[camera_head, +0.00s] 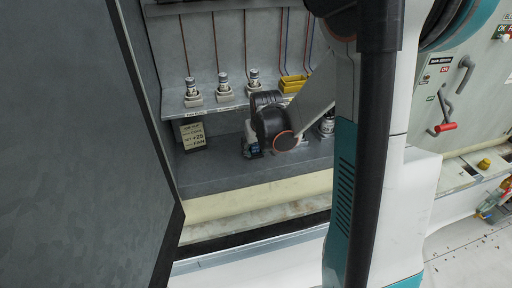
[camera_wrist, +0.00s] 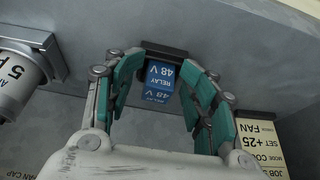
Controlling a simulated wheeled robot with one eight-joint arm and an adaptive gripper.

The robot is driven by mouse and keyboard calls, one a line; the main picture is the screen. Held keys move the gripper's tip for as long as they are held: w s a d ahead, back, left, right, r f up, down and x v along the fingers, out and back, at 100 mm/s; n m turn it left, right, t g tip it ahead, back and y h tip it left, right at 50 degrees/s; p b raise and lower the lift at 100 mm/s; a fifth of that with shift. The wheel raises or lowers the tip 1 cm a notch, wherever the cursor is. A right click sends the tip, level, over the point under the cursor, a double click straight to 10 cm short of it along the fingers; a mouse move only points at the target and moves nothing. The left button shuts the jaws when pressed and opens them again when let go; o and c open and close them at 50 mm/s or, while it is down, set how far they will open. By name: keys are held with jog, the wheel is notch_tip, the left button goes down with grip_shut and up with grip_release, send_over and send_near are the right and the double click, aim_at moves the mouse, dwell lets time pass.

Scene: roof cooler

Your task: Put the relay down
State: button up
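The relay is a small blue block marked "RELAY 48 V" with a black end (camera_wrist: 160,73), in the middle of the wrist view. My gripper (camera_wrist: 163,68) has its teal-padded fingers on either side of it, with their tips close to its black end. Whether the pads press on it I cannot tell. In the head view my gripper (camera_head: 252,148) is low over the grey cabinet floor (camera_head: 225,170), and my wrist covers most of it. A bit of blue shows there, but the relay is not clear. Its contact with the floor is hidden.
Several white cylinders (camera_head: 224,86) stand in holders on a ledge behind, with a yellow bin (camera_head: 293,84) beside them. A dark panel (camera_head: 85,150) fills the left.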

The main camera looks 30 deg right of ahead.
jog(key=shift+r, duration=0.1)
jog(key=shift+w+r+p, duration=0.15)
jog(key=shift+r+p, duration=0.45)
jog(key=shift+p, duration=0.05)
jog(key=shift+s+r+p, duration=0.2)
jog(key=shift+r+p, duration=0.25)
jog(key=shift+r, duration=0.25)
jog(key=s+a+p, duration=0.1)
jog(key=s+a, duration=0.2)
jog(key=s, duration=0.8)
jog(key=shift+s+a+f, duration=0.2)
jog(key=shift+s, duration=0.15)
